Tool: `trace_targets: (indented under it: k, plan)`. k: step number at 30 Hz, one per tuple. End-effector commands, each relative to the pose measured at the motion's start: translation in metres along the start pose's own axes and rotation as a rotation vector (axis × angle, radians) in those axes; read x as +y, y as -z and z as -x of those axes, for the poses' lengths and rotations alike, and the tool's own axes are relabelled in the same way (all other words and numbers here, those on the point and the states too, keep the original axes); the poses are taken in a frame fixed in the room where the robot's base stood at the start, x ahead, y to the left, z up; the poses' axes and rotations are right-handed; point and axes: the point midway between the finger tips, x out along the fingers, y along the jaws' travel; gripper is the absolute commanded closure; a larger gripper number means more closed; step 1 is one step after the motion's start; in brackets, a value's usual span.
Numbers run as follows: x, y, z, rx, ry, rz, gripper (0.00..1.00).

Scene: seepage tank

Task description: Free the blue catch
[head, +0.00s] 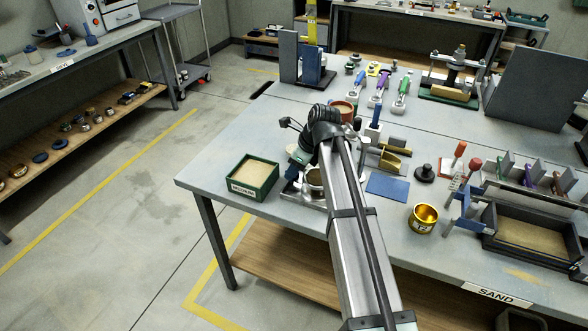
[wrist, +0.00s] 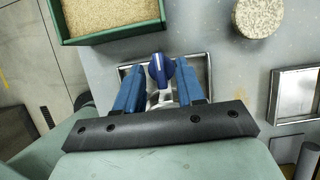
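In the wrist view a dark blue, rounded lever piece (wrist: 161,70) with a white line stands over a metal frame (wrist: 206,72); it looks like the blue catch. My gripper (wrist: 159,78) has its two blue fingers apart, one on each side of this piece. I cannot tell whether either finger touches it. In the head view my gripper (head: 300,168) points down at the table's near left part, and my arm hides most of what is under it.
A green box of sand-like grains (head: 252,179) stands close left of my gripper. A round container (head: 344,108) is behind. A blue mat (head: 387,186), a gold tin (head: 423,218) and a dark knob (head: 425,173) lie to the right. The table's front left corner is clear.

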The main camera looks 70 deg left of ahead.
Motion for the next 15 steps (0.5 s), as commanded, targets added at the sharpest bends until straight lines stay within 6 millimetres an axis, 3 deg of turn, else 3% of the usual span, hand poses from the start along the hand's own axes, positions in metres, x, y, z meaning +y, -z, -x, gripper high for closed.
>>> trace_targets:
  k: [12,15]
  plan:
    - [-0.0002,0.0000,-0.0063,0.000,0.001,0.000,0.62]
    - [-0.0002,0.0000,-0.0063,0.000,0.001,0.000,0.70]
